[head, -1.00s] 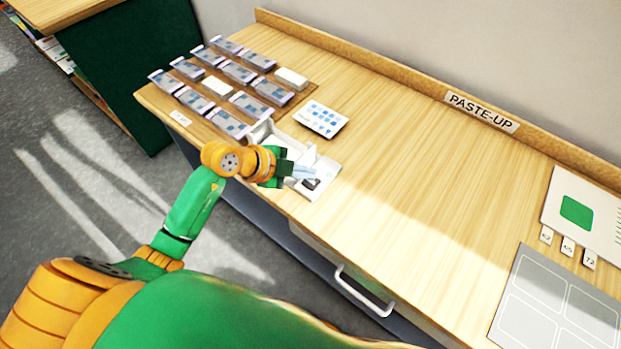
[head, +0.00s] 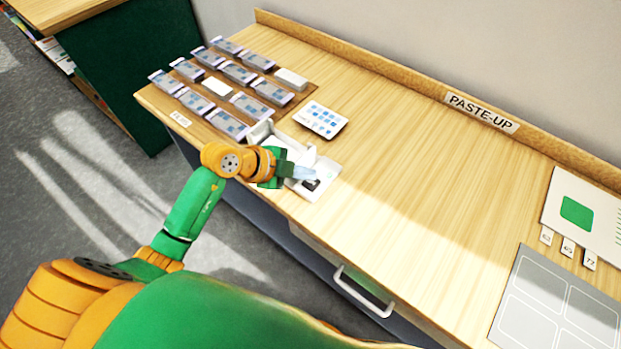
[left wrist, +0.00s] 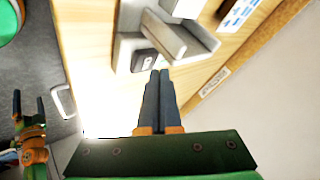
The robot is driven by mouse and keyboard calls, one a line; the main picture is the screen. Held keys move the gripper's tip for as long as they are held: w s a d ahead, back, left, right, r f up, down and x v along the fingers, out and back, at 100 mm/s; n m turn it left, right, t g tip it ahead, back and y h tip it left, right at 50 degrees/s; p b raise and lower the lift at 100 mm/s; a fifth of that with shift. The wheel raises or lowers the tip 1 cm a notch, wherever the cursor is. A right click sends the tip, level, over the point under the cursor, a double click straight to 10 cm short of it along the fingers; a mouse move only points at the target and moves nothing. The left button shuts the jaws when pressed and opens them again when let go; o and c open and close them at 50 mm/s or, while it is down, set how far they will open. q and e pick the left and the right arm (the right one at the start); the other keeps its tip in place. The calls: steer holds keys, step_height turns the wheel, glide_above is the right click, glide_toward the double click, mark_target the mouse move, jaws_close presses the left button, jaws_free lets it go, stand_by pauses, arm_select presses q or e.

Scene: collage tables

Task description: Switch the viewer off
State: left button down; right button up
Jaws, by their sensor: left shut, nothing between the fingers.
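The viewer (head: 323,186) is a pale grey-white device with a raised part, near the table's front edge. It also shows in the left wrist view (left wrist: 128,55). A small dark switch (head: 311,185) sits on its flat base; in the left wrist view the switch (left wrist: 145,62) lies just beyond my fingertips. My left gripper (head: 312,174) is shut and empty, with its fingers over the base beside the switch. I cannot tell whether the tips touch it. My right gripper (left wrist: 29,105) shows small at the left of the left wrist view, its fingers apart.
Several slide-like pieces lie in rows on a brown board (head: 302,100) behind the viewer. A card with blue squares (head: 321,119) lies close beside it. A drawer handle (head: 362,292) juts from the table front. The table's middle is clear.

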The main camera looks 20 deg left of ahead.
mark_target(306, 183)
stand_by(0.5)
arm_select(q)
steer(key=shift+f, duration=0.45)
steer(key=shift+f, duration=0.25)
steer(key=shift+r, duration=0.1)
steer(key=shift+r+p, duration=0.75)
steer(key=shift+p, duration=0.25)
steer(key=shift+f, duration=0.1)
step_height(306, 183, up, 6)
steer(key=p, duration=0.6)
steer(key=shift+p, duration=0.3)
